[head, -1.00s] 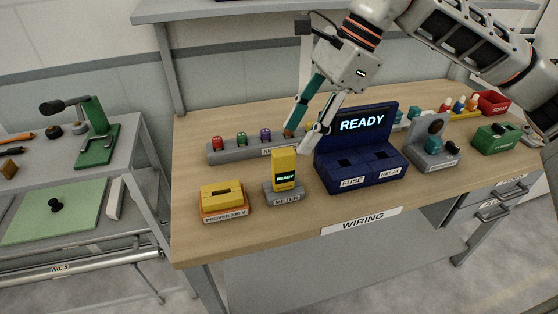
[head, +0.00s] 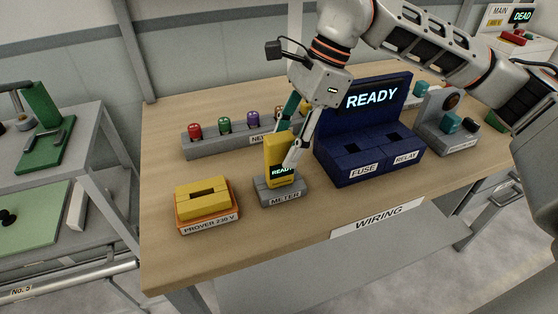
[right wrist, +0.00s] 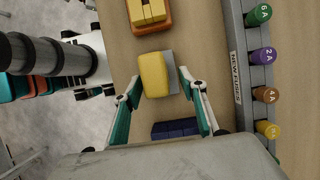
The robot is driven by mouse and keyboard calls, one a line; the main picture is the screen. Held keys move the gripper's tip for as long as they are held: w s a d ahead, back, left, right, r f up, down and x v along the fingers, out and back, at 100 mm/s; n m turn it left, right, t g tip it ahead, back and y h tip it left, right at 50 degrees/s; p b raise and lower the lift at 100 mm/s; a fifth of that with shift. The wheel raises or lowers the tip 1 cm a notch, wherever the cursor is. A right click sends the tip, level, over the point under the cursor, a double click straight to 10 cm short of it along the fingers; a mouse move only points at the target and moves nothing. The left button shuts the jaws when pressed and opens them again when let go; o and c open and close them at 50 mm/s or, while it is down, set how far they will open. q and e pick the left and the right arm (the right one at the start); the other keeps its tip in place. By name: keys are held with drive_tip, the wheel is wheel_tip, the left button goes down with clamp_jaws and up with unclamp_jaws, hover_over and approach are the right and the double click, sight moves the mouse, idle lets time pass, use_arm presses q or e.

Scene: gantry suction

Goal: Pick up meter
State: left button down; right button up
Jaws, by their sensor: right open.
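The yellow meter (head: 279,150) stands upright in its grey holder labelled METER (head: 283,193), its small screen reading READY. My right gripper (head: 287,144) is open and comes down from above, one finger behind the meter and one at its front right side. In the right wrist view, the meter (right wrist: 154,74) lies between the two spread fingertips of the right gripper (right wrist: 159,79); a gap shows on the left, and the right fingertip is close to the holder. My left gripper is not in view.
The yellow and orange prover (head: 205,203) stands left of the meter. The blue fuse and relay station (head: 366,150) stands close on the right. A grey rack of coloured fuses (head: 205,147) is behind. Bare wood lies in front of the meter.

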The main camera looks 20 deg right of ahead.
sight(279, 159)
drive_tip(key=x, duration=0.4)
drive_tip(key=shift+s, duration=0.15)
clamp_jaws()
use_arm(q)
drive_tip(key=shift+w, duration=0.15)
use_arm(e)
drive_tip(key=shift+r, duration=0.1)
